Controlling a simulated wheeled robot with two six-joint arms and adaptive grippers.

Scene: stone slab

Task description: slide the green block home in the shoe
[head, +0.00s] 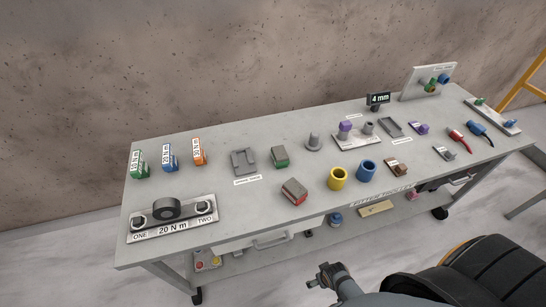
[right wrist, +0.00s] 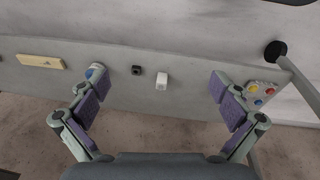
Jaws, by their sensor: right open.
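The green block (head: 279,157), dark grey with green on its sides, sits on the bench's grey top. The shoe (head: 243,162), a grey open-topped holder with a label in front, stands just left of it. The two are apart, and nothing is seen in the shoe. My right gripper (head: 327,275) is low in front of the bench, away from both. In the right wrist view my right gripper (right wrist: 160,90) is open and empty, its purple pads wide apart. My left gripper is out of view.
A similar block with red sides (head: 294,191) lies nearer the front edge. A yellow cup (head: 338,179) and a blue cup (head: 367,171) stand to its right. A torque fixture (head: 172,214) is front left.

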